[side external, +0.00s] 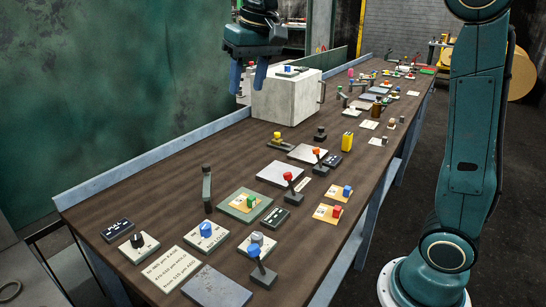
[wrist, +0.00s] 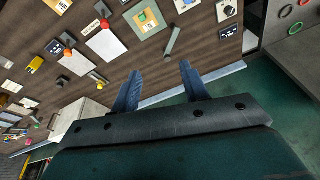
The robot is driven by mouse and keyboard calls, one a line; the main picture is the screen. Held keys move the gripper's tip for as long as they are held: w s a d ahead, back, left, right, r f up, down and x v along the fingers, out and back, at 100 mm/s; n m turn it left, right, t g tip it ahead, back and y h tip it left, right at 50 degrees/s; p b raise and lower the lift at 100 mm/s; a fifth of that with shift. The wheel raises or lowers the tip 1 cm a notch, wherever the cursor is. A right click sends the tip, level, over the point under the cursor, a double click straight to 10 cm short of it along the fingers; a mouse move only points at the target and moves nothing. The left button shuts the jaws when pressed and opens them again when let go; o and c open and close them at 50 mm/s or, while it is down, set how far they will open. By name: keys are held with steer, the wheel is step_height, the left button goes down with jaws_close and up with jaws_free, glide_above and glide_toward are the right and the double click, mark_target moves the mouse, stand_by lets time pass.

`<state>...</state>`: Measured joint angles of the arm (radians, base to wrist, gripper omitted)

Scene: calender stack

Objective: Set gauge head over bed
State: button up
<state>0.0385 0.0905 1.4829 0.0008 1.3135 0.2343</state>
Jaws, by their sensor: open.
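My gripper (side external: 248,78) hangs above the far left side of the long bench, left of a white box. Its blue fingers are apart with nothing between them; they also show in the wrist view (wrist: 162,72). I cannot tell which control is the gauge head's or where the bed is. On the bench, a grey lever (side external: 207,188) stands upright near the left. A blue knob (side external: 206,230) and a black knob (side external: 137,241) sit on white plates. My gripper touches none of these.
The white box (side external: 285,101) stands close right of my gripper, with a small blue-topped control on it. A raised blue-grey rail (side external: 150,160) edges the bench's back. A printed card (side external: 171,268) lies in front. Bare wood lies between the rail and the controls.

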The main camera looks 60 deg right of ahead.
steer(key=w+d+f+m+g, duration=0.2)
steer(key=w+f, duration=0.2)
steer(key=w, duration=0.9)
steer(key=m+g, duration=0.1)
glide_above(206, 166)
step_height(206, 166, down, 10)
steer(key=shift+r, duration=0.2)
steer(key=shift+w+d+f, duration=0.1)
steer(key=shift+f, duration=0.1)
steer(key=shift+f, duration=6.7)
jaws_close()
